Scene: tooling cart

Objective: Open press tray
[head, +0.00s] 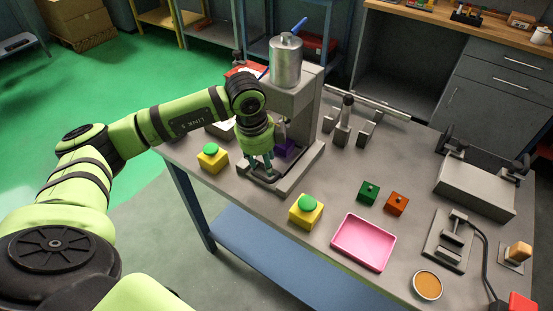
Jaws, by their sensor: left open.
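A grey press (307,98) with a silver cylinder on top and a blue lever handle stands at the back left of the table. Its base (297,180) sticks out in front, with a purple block (287,149) under the press head. My left gripper (262,172) points down over the front of the base, with its fingers apart. It covers much of the press tray area, and I cannot tell whether the fingers touch the tray. My right gripper is not in view.
Yellow boxes with green buttons stand left (212,158) and right (306,210) of the press base. A pink tray (363,242), a green block (368,193), an orange block (396,204) and a round dish (427,285) lie to the right. Grey fixtures (475,187) fill the right side.

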